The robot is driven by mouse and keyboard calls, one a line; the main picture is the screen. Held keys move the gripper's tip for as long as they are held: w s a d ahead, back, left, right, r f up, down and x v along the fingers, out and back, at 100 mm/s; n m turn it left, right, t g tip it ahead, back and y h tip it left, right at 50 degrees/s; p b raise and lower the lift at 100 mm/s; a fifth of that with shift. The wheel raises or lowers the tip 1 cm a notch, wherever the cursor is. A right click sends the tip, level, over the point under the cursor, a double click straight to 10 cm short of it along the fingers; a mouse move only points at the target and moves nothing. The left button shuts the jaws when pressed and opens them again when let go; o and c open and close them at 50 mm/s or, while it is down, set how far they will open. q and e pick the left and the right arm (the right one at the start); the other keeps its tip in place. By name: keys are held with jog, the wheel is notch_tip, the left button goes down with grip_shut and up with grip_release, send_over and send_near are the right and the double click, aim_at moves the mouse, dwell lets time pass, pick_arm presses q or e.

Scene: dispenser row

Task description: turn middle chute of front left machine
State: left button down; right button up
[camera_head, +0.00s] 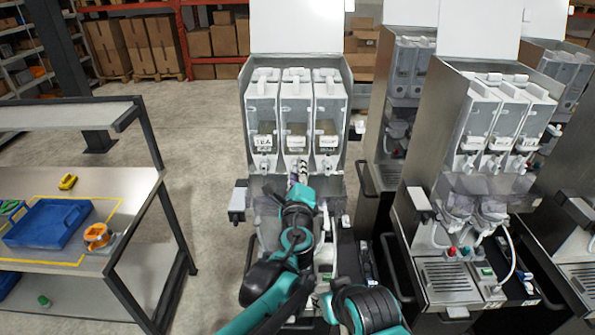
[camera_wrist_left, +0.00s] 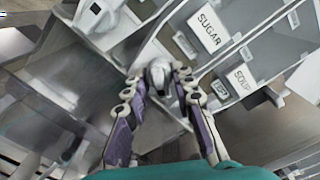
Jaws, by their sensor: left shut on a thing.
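The front left machine (camera_head: 296,117) stands in the middle of the head view. It has three grey canisters side by side, each with a chute below its label. My left gripper (camera_head: 299,170) is raised in front of the middle canister (camera_head: 297,110), at its chute. In the left wrist view my left gripper (camera_wrist_left: 159,80) has its two purple and white fingers on either side of the pale middle chute (camera_wrist_left: 159,72) and is shut on it. The label SUGAR (camera_wrist_left: 207,31) is above it and SOUP (camera_wrist_left: 241,79) to the right. My left gripper hides the machine's lower middle. My right gripper is not in view.
A second dispenser machine (camera_head: 440,150) stands close on the right, with more behind it. A metal table (camera_head: 141,187) on the left holds a blue tray (camera_head: 47,222) and an orange roll (camera_head: 97,236). Bare floor (camera_head: 205,130) lies between table and machine.

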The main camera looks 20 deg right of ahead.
pick_arm(q)
jog(key=c, duration=1.6)
grip_release()
jog(key=v, duration=1.2)
jog(key=a+f+n+g+y+b, duration=0.2)
jog(key=a+f+n, duration=0.3)
jog(key=a, duration=0.4)
jog(key=s+a+f+n+g+y+b, duration=0.1)
jog(key=a+f+n+y+b, duration=0.2)
jog(key=a+f+n, duration=0.35)
jog(key=a+f+n+g+y+b, duration=0.2)
jog(key=a+f+n, duration=0.1)
jog(key=a, duration=0.7)
jog(key=s+a+f+n+g+h+b, duration=0.2)
jog(key=s+a+f+n+g+b, duration=0.3)
jog(key=s+f+n, duration=0.7)
notch_tip(320, 180, down, 2)
jog(key=shift+s+a+f+n+b, duration=0.2)
jog(key=shift+s+a+n+b, duration=0.15)
jog(key=shift+s+a, duration=0.7)
